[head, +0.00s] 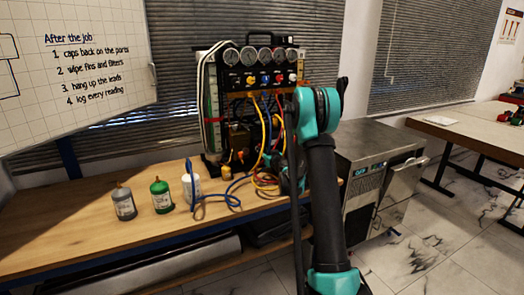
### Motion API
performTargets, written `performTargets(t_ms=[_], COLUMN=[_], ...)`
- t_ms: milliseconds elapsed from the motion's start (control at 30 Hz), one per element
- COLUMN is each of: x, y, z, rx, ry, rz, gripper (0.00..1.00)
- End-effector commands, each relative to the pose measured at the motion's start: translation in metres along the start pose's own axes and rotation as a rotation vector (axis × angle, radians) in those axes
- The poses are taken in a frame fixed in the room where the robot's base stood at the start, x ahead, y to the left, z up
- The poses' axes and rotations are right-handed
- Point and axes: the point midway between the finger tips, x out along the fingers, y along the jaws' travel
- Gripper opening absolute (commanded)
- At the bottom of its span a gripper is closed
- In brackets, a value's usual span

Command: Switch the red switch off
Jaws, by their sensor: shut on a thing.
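I cannot make out a red switch for certain. The gauge rig (213,92) stands at the back of the wooden bench, with a row of several round gauges along its top.
Blue, yellow and red hoses (232,202) hang from the rig and lie looped on the bench (90,222). A grey bottle (124,204), a green bottle (161,197) and a white bottle (187,185) stand left of them. A steel machine (365,175) stands right of the bench.

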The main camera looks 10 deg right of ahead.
Motion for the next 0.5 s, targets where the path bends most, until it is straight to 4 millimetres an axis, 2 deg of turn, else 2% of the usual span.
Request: performTargets(t_ms=[500], x=[0.0005], y=[-0.0005], z=[0.0025], rx=[0.0], ry=[0.077], rz=[0.001], gripper=[0.0])
